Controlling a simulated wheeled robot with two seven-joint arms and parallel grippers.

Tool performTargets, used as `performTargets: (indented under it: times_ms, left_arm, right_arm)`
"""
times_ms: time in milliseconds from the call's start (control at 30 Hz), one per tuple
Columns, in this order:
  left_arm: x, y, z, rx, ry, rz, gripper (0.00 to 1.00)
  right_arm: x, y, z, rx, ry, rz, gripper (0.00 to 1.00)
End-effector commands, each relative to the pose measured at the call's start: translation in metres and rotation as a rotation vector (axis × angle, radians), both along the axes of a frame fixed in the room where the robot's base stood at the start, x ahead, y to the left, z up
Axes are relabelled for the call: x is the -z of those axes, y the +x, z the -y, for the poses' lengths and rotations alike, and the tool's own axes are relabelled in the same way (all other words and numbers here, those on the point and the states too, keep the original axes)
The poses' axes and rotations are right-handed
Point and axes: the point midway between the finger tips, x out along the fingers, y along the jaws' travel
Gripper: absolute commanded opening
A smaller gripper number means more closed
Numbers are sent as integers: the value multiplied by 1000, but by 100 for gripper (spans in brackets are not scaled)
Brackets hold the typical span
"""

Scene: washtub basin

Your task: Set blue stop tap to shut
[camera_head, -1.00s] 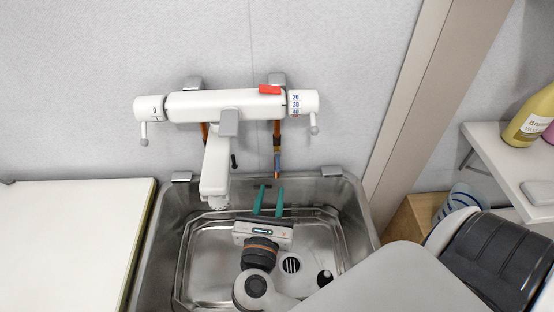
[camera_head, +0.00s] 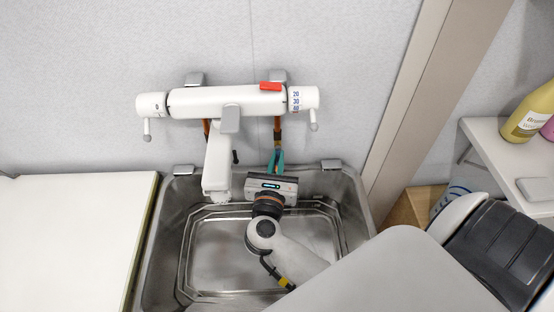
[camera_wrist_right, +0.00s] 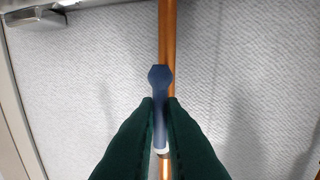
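The blue stop tap (camera_wrist_right: 160,78) sits on a copper pipe (camera_wrist_right: 168,30) in the right wrist view. Its blue handle lies roughly along the pipe. My right gripper (camera_wrist_right: 160,103) has its two green fingers closed on either side of the handle, pressing on it. In the head view the right gripper (camera_head: 276,158) is at the right-hand pipe below the mixer, and its fingers mostly cover the tap there. My left gripper is not in view.
A white mixer (camera_head: 210,103) with a down-turned spout (camera_head: 217,160) is just left of and above my right gripper. The steel basin (camera_head: 205,250) lies below. A white counter (camera_head: 70,235) is at left, and a shelf (camera_head: 500,160) with a yellow bottle (camera_head: 530,112) at right.

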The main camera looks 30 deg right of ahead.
Motion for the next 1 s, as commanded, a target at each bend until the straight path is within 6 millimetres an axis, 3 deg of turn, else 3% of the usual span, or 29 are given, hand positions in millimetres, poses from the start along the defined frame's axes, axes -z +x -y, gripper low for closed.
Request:
performTargets:
  times_ms: [467,1000]
  left_arm:
    - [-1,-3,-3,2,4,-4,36]
    - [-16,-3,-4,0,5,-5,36]
  right_arm:
    - [0,-1,1,1,-42,-27,0]
    - [-2,-7,9,0,-409,-254,0]
